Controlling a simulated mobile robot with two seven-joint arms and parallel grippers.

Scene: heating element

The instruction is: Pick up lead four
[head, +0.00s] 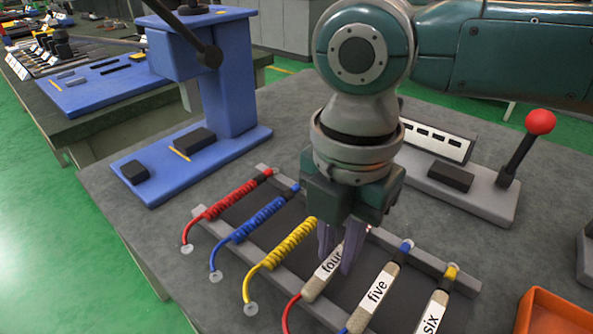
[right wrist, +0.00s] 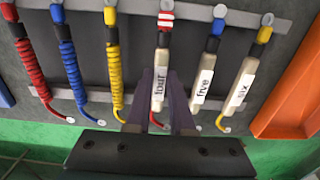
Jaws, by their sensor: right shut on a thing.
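Lead four is a beige handle with a "four" label (head: 325,271) and a red cable, lying in the rack between the yellow coiled lead and lead five. In the right wrist view lead four (right wrist: 159,88) shows a red-and-white striped tip at its far end. My right gripper (head: 338,262) points down over it, its purple fingers on both sides of the handle, shut on it. The fingers also show in the right wrist view (right wrist: 168,100). Lead four still lies in line with its rack place; whether it is lifted I cannot tell. My left gripper is not in view.
Lead five (head: 376,291) and lead six (head: 433,312) lie close to the right. Red (head: 232,200), blue (head: 258,220) and yellow (head: 292,244) coiled leads lie to the left. A blue press (head: 225,90), a red-knobbed lever (head: 540,122) and an orange tray (head: 552,312) stand around the rack.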

